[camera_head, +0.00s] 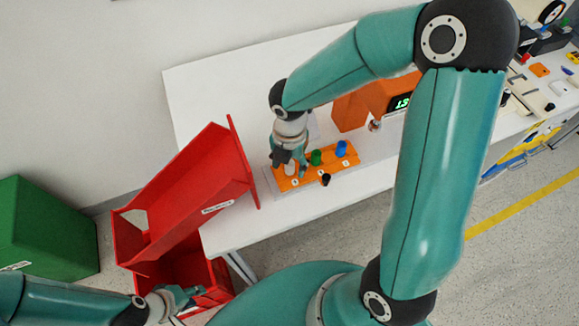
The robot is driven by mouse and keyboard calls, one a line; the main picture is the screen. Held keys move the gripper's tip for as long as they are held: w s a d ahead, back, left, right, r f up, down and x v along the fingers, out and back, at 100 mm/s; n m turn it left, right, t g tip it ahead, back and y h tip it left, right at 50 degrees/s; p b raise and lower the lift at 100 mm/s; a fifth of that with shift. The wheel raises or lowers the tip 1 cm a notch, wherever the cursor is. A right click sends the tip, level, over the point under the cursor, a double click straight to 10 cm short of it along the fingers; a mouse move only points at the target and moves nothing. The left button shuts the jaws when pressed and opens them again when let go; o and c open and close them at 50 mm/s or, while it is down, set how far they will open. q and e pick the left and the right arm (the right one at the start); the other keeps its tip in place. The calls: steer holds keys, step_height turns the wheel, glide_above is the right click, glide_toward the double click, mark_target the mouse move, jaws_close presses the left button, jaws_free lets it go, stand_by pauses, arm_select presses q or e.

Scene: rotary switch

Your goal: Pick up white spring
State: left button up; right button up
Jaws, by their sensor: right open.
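An orange tray (309,168) on the white table holds a green spring (316,157) and a blue spring (341,149). A small white piece, probably the white spring (291,169), shows at the tray's left end, partly hidden by my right gripper. My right gripper (289,163) points down over that left end with its fingers open around the white piece. I cannot tell whether the fingers touch it. My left gripper (178,299) is low at the bottom left, in front of the red bin; its finger opening is unclear.
A red chute (190,195) stands close to the tray's left, above a red bin (200,270). An orange device with a green display (398,103) stands behind the tray. A small black knob (325,180) is at the tray's front edge. The table's back left (215,95) is clear.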

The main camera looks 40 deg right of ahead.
jaws_close()
steer(key=shift+r, duration=0.15)
step_height(320, 180, up, 20)
steer(key=p, duration=0.1)
stand_by(0.7)
